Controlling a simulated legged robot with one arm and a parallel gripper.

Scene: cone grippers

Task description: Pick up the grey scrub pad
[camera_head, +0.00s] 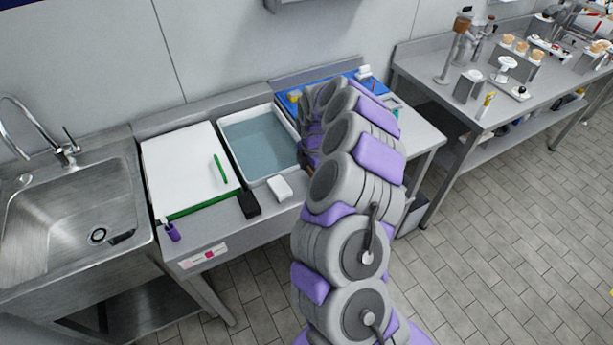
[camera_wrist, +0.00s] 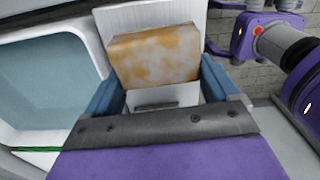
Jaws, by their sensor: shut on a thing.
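In the wrist view, my gripper (camera_wrist: 158,78) has its two blue fingers on either side of a block mottled tan and whitish (camera_wrist: 155,55). The jaws are shut on this block, which sticks out beyond the fingertips. Its visible face is not plain grey, and I cannot make out a clearly grey scrub pad elsewhere. In the head view my arm hides the gripper and the block. A small black block (camera_head: 250,204) and a white block (camera_head: 280,188) lie at the counter's front edge.
A white tray of bluish water (camera_head: 226,128) stands beside a white board (camera_head: 180,165) bearing a green strip. A sink (camera_head: 70,205) is at left. A blue tray (camera_head: 292,95) is partly behind my arm. A second steel table (camera_head: 425,75) holds several items.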

